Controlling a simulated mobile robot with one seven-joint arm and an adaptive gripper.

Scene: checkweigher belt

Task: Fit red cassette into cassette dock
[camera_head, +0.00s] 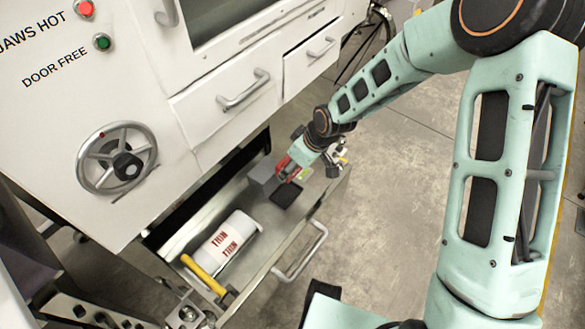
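My arm reaches down into the open drawer, and my gripper (291,172) is at the drawer's right end. A small red piece, which looks like the red cassette (283,164), shows right at my fingers. Whether the fingers are closed on it is too small to tell. A grey block (262,179) stands in the drawer just left of the gripper. A flat black piece (287,195) lies just below the gripper. I cannot tell which of these is the cassette dock.
The open drawer (196,221) also holds a white container marked TRIM (226,243) and a yellow-handled tool (203,274). Its front handle (305,255) sticks out. Closed drawers and a handwheel (117,158) are on the white machine.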

